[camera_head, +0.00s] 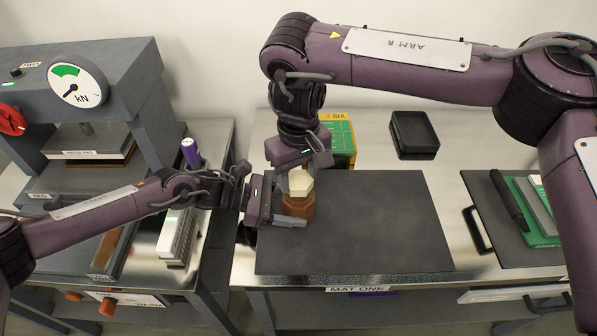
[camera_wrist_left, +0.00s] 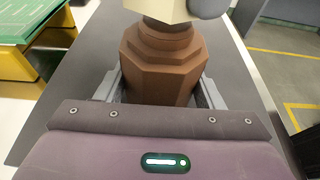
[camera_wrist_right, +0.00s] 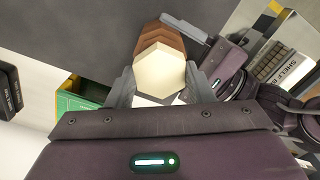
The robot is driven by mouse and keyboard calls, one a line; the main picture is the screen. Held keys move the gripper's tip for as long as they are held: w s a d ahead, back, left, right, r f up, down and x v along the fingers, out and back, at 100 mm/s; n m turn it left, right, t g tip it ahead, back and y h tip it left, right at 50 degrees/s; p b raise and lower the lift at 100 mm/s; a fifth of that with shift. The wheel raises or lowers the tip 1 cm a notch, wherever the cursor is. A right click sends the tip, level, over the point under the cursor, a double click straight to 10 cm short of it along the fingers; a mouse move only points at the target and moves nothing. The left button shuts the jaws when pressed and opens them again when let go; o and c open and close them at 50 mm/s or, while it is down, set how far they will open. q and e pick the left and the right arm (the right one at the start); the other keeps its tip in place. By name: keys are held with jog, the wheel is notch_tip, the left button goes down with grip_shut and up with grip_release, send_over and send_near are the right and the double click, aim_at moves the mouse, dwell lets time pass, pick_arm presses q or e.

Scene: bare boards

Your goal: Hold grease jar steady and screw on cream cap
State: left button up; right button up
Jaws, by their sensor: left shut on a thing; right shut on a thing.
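The brown, faceted grease jar (camera_head: 298,207) stands upright on the dark mat, near its left edge. My left gripper (camera_head: 285,208) is shut on the jar from the left; the left wrist view shows the jar (camera_wrist_left: 165,75) between its fingers. The cream cap (camera_head: 300,183) is hexagonal and sits directly above the jar. My right gripper (camera_head: 299,170) comes from above and is shut on the cap, which fills the space between its fingers in the right wrist view (camera_wrist_right: 160,72). The cap looks in line with the jar's neck; whether threads engage is hidden.
The dark mat (camera_head: 380,230) is clear to the right of the jar. A green and yellow box (camera_head: 341,138) and a black tray (camera_head: 414,134) stand behind it.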

aim_at(299, 203)
jog(key=shift+f, duration=1.2)
